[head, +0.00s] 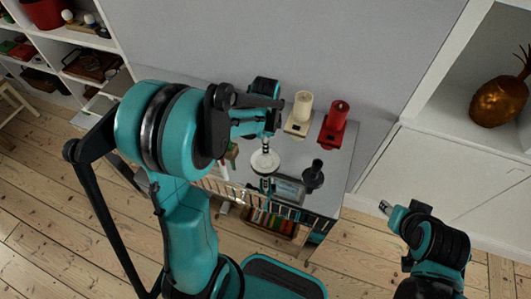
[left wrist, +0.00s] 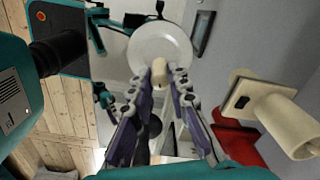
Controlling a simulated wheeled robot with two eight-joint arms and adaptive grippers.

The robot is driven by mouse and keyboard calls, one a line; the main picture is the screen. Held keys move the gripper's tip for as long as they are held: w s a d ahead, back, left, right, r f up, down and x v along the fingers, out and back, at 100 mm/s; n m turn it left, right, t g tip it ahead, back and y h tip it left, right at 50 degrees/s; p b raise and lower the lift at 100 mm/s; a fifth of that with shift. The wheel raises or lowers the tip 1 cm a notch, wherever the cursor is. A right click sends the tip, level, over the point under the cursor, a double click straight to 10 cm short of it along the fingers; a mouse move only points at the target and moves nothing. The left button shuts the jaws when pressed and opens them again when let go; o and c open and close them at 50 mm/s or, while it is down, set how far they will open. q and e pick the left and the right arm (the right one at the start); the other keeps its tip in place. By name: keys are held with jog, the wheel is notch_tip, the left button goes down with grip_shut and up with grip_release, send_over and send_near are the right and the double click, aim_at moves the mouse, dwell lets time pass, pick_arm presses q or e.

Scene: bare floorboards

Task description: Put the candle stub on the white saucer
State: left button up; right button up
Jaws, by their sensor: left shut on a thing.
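The cream candle stub (left wrist: 158,72) is pinched between the fingertips of my left gripper (left wrist: 158,84) in the left wrist view. The white saucer (left wrist: 160,42) lies beyond the stub there, and the stub's end overlaps its near edge in the picture. In the head view the saucer (head: 264,165) is on the grey top of a low shelf unit, and my left gripper (head: 266,140) is over its far side. I cannot tell whether the stub touches the saucer. My right gripper (head: 385,207) is small and off to the right, away from the unit.
A cream candle holder (head: 299,117) and a red one (head: 333,126) stand behind the saucer. A black holder (head: 313,176) and a dark-framed flat thing (head: 290,190) are to its right and front. A golden pineapple (head: 499,101) sits in the right cabinet.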

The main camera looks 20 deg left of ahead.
pick_arm(q)
notch_tip(320, 180, down, 4)
jog(key=shift+f+b, duration=0.1)
jog(key=shift+b, duration=0.8)
jog(key=shift+r, duration=0.2)
jog(key=shift+f, duration=0.25)
jog(key=o, duration=0.8)
jog(key=shift+r, duration=0.1)
jog(key=shift+r, duration=0.1)
